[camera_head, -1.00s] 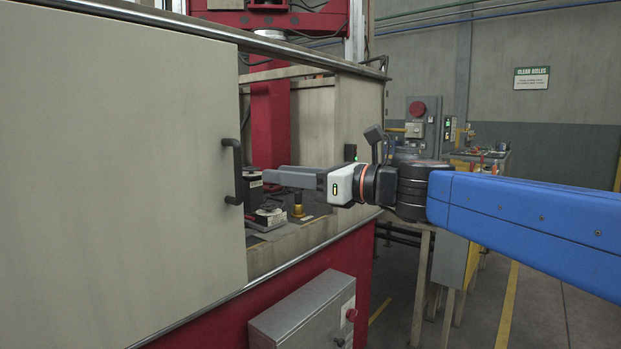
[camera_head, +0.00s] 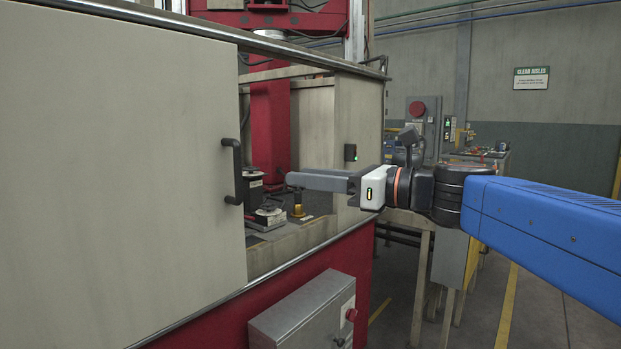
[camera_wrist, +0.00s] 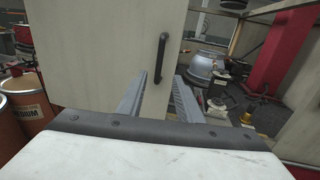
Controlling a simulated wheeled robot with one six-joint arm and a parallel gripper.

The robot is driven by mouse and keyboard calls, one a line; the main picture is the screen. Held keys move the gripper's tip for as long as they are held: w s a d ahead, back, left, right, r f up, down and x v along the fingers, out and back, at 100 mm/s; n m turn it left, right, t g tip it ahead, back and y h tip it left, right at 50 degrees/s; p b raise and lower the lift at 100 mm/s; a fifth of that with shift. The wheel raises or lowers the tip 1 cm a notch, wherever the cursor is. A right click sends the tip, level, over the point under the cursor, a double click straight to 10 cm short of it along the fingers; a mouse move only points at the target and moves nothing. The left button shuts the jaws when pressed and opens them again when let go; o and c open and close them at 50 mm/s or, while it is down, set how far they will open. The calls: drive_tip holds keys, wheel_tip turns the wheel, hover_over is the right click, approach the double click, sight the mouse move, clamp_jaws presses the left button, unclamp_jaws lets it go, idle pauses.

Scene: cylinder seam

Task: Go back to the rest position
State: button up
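My gripper (camera_head: 290,181) extends leftward in front of the red and beige machine's opening, with its fingertips overlapping the opening in the head view. In the wrist view its two grey fingers (camera_wrist: 159,82) stand apart with nothing between them, so it is open and empty. The beige sliding door (camera_head: 120,150) with a black handle (camera_head: 234,171) is left of the opening. Inside are a dark fixture (camera_head: 265,215) and a small brass-coloured part (camera_head: 298,205). The wrist view also shows the door handle (camera_wrist: 161,58) ahead of the fingers.
The opening's right frame post (camera_head: 358,125) stands close behind my gripper. A grey control box (camera_head: 305,312) juts out below. A workbench (camera_head: 425,215) stands behind the arm. Orange drums (camera_wrist: 30,118) show at left in the wrist view. Floor is clear at lower right.

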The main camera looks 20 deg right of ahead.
drive_tip(key=shift+f, duration=0.1)
drive_tip(key=s+d+f+n+g+h, duration=0.1)
drive_tip(key=s+f+n+g+h, duration=0.4)
drive_tip(key=f, duration=0.6)
drive_tip(key=s+f+n+h, duration=0.1)
drive_tip(key=s+f+n, duration=0.3)
drive_tip(key=f+n, duration=0.55)
drive_tip(key=s+d+f+n+g+h, duration=0.1)
drive_tip(key=s+d+f+n+h, duration=0.2)
drive_tip(key=d+f+n, duration=0.3)
drive_tip(key=s+d+f+n+g+h, duration=0.1)
drive_tip(key=s+d+f+n+h, duration=0.3)
drive_tip(key=f, duration=0.6)
drive_tip(key=shift+s+d+f+n, duration=0.2)
drive_tip(key=shift+s+d+n, duration=0.45)
drive_tip(key=shift+d+n, duration=0.55)
drive_tip(key=shift+d, duration=0.1)
